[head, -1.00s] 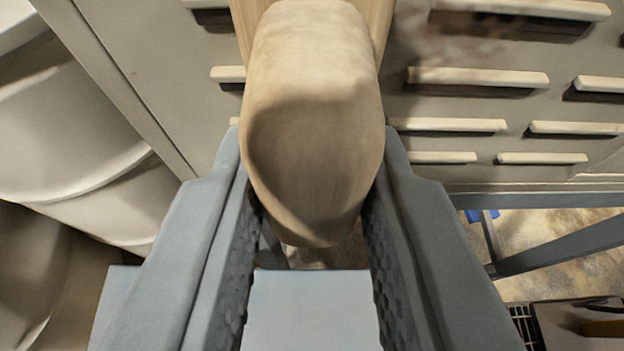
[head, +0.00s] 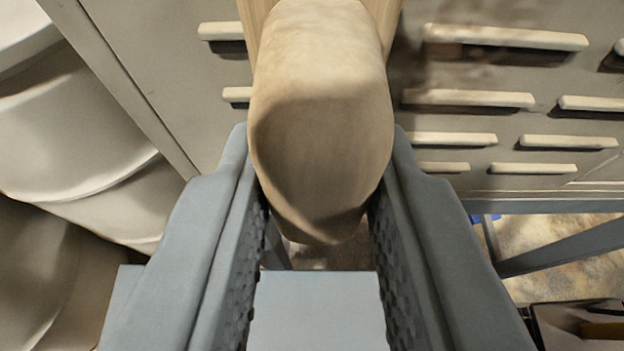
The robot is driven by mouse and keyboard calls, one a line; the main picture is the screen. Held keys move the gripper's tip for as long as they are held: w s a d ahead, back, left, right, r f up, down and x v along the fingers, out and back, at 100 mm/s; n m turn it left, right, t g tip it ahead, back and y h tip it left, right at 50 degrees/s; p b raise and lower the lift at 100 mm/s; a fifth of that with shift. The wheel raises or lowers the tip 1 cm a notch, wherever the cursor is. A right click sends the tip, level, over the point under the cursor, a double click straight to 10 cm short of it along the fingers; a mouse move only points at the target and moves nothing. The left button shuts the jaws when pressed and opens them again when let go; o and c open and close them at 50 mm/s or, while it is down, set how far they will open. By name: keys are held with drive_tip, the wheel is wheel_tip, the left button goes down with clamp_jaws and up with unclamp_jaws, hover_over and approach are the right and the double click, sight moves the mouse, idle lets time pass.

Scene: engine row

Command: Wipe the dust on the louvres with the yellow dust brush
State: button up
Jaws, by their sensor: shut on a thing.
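My gripper (head: 320,160) is shut on a thick, pale tan wooden handle (head: 320,110), which I take to be that of the dust brush. The handle fills the space between the two grey fingers, its rounded end towards the camera. The brush's head and bristles are hidden behind it, so I cannot tell whether they touch the panel. The louvres are pale slats in rows on a grey-beige panel, such as the upper right louvre (head: 505,37). A brownish smudge of dust (head: 455,75) shows right of the handle, among the upper louvres.
Large pale rounded drums (head: 75,125) stand close on the left. Below the panel is a blue-grey frame with a slanting bar (head: 570,245). A dark open box (head: 580,325) lies at the lower right on a stained floor.

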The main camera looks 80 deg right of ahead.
drive_tip(key=shift+s+d, duration=0.75)
drive_tip(key=shift+s, duration=8.85)
drive_tip(key=shift+w+a+r, duration=0.25)
drive_tip(key=shift+w+r, duration=0.25)
drive_tip(key=shift+w, duration=2.9)
drive_tip(key=shift+w+a+r, duration=0.3)
drive_tip(key=shift+w+r, duration=0.2)
drive_tip(key=shift+w, duration=2.95)
drive_tip(key=shift+w+a+r, duration=0.25)
drive_tip(key=shift+w+r, duration=0.25)
drive_tip(key=shift+w, duration=2.9)
